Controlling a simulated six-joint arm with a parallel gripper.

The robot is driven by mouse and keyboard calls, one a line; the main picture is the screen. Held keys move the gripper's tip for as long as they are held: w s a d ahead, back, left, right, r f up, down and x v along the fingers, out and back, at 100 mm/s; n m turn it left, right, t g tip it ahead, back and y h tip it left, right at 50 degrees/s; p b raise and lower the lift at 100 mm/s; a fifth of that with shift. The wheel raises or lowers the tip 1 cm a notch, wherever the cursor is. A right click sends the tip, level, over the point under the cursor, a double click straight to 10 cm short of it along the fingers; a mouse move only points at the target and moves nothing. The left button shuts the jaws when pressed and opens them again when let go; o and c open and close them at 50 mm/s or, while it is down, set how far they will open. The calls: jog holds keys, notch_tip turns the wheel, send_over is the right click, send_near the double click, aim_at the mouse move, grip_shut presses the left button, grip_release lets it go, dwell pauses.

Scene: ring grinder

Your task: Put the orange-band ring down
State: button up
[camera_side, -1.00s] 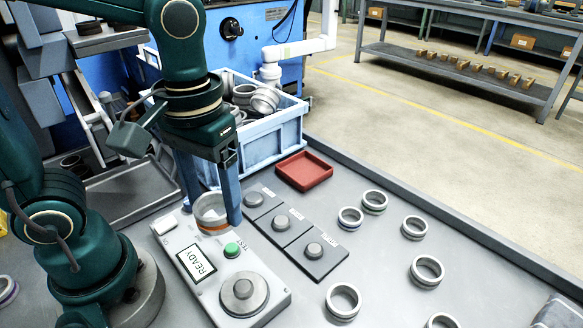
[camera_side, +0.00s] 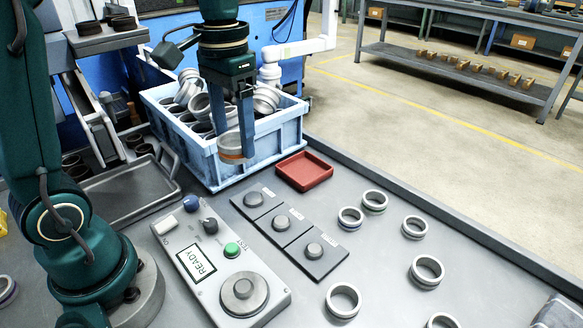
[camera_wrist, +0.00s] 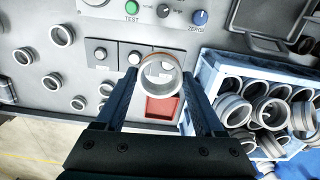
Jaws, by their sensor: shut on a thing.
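The orange-band ring (camera_side: 231,147) is held in my gripper (camera_side: 236,152) in the side view, in front of the near wall of the blue crate (camera_side: 258,146). My gripper is shut on it, one finger on each side. In the wrist view the ring (camera_wrist: 160,75) sits between the fingertips of my gripper (camera_wrist: 160,80), seen end-on, with only a trace of orange at its upper rim. It is held above the surface, and part of the red tray (camera_wrist: 161,108) shows behind it.
The blue crate holds several loose rings. The red tray (camera_side: 304,171) lies right of it. A three-pad gauge block (camera_side: 290,230) and a test unit (camera_side: 220,262) with a READY display stand in front. Several rings (camera_side: 427,270) lie on the bench at the right.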

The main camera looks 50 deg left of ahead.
jog(key=s+d+n, duration=0.2)
jog(key=s+n, duration=0.1)
jog(key=s, duration=0.4)
jog(key=shift+s+d+f, duration=0.15)
jog(key=shift+s+d, duration=0.05)
jog(key=shift+s, duration=0.05)
send_over(243, 286)
notch_tip(243, 286, down, 7)
jog(key=shift+f, duration=1.8)
jog(key=shift+f, duration=0.15)
jog(key=o, duration=1.6)
jog(key=shift+f, duration=0.1)
jog(key=shift+c, duration=0.2)
